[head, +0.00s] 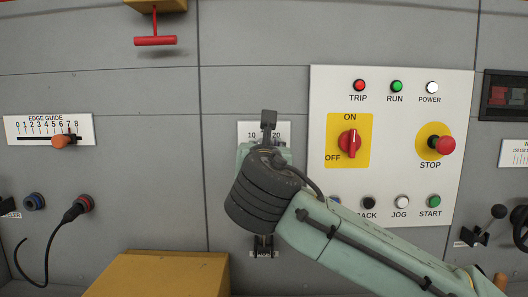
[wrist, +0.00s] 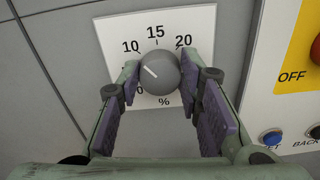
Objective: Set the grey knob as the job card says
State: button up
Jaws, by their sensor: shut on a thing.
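The grey knob (wrist: 160,74) sits on a white dial plate (wrist: 115,45) marked 10, 15, 20 and %. Its white line points to the upper left, near the 10 or slightly below it. My gripper (wrist: 160,80) has one finger on each side of the knob and is shut on it. The fingers partly cover the lower numbers. In the head view my gripper (head: 268,122) is in front of the dial plate (head: 284,130), and my wrist hides the knob. I cannot make out a readable job card.
A white panel (head: 465,85) to the right has lamps, a red ON/OFF switch (head: 348,144), a red STOP button (head: 445,145) and lower buttons. An edge guide scale (head: 25,125) is at left. A red T-handle (head: 155,41) hangs above; a yellow box (head: 165,275) stands below.

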jog(key=shift+d+f+m+b, duration=0.1)
jog(key=shift+m+b, duration=1.3)
jog(key=shift+m, duration=2.2)
jog(key=o, duration=1.2)
jog(key=shift+c, duration=0.2)
